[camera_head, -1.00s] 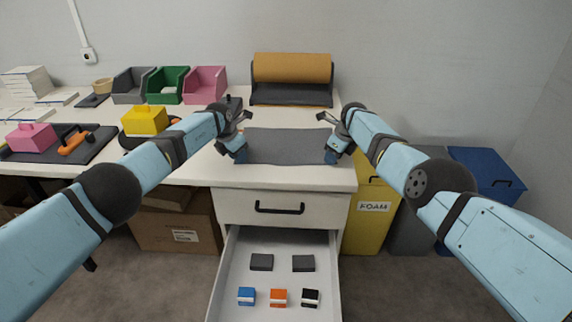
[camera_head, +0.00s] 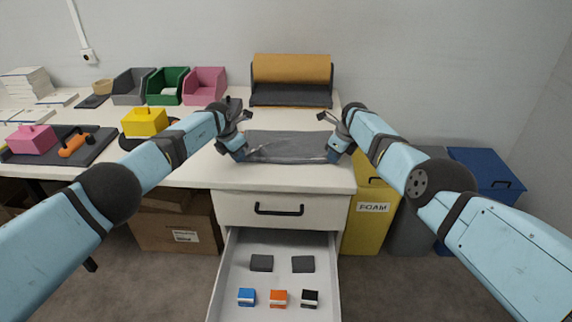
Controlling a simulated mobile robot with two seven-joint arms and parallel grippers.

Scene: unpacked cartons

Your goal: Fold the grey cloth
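The grey cloth (camera_head: 286,148) lies near the table's front edge, a wide dark strip with a creased, lighter near part. My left gripper (camera_head: 241,150) is at its left end and my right gripper (camera_head: 332,155) is at its right end. Both appear shut on the cloth's near corners, and the near edge between them looks slightly raised and rippled. The fingertips are small and partly hidden by the gripper bodies and the cloth.
A roll of brown paper in a dark holder (camera_head: 291,94) stands behind the cloth. An open drawer (camera_head: 232,262) juts out below. A yellow foam bin (camera_head: 368,228) stands right.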

